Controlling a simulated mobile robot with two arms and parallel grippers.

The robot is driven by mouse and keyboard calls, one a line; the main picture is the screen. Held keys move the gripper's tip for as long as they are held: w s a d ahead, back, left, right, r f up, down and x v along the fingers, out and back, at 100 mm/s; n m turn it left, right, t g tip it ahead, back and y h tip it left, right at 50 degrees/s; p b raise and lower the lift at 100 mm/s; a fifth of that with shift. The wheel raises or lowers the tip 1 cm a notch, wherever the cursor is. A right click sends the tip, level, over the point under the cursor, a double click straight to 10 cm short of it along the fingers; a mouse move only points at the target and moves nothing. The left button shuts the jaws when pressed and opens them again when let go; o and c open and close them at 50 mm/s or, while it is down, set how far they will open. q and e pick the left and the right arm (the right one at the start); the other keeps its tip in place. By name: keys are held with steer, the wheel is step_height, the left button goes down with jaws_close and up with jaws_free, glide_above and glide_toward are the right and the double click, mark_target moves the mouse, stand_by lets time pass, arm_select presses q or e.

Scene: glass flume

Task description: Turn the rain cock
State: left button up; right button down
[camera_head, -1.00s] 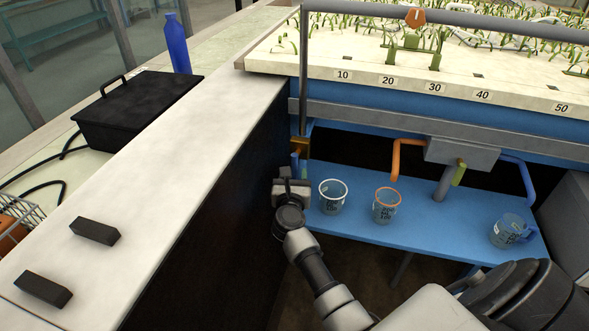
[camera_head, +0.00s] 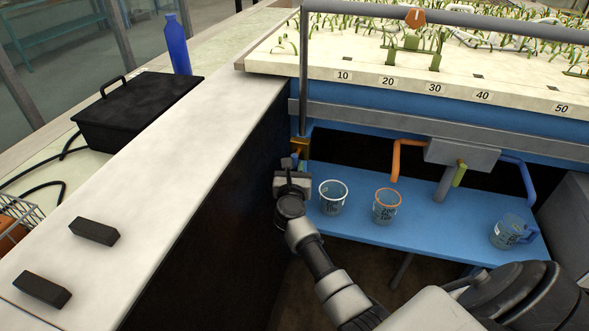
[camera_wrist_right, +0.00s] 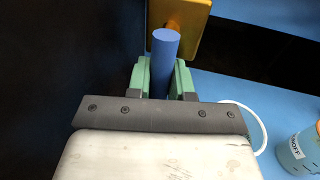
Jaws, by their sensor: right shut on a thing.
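The rain cock has a brass-yellow body (camera_head: 301,146) at the foot of the grey upright pipe, by the left end of the planting bed. Its blue handle (camera_head: 297,159) is mostly hidden by my gripper in the head view. My right gripper (camera_head: 293,172) is at the handle, just below the cock body. In the right wrist view, the green finger pads of the gripper (camera_wrist_right: 163,78) are shut on the round blue handle (camera_wrist_right: 164,50) from both sides. The yellow body (camera_wrist_right: 189,28) shows just beyond it. My left gripper is not in view.
A blue shelf (camera_head: 352,228) carries a white-rimmed cup (camera_head: 332,199), an orange-rimmed cup (camera_head: 385,207) and a blue jug (camera_head: 507,232). Orange (camera_head: 397,160) and blue pipes hang above it. A dark panel (camera_head: 225,215) stands close to the left of my right gripper.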

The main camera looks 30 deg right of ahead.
mark_target(308, 160)
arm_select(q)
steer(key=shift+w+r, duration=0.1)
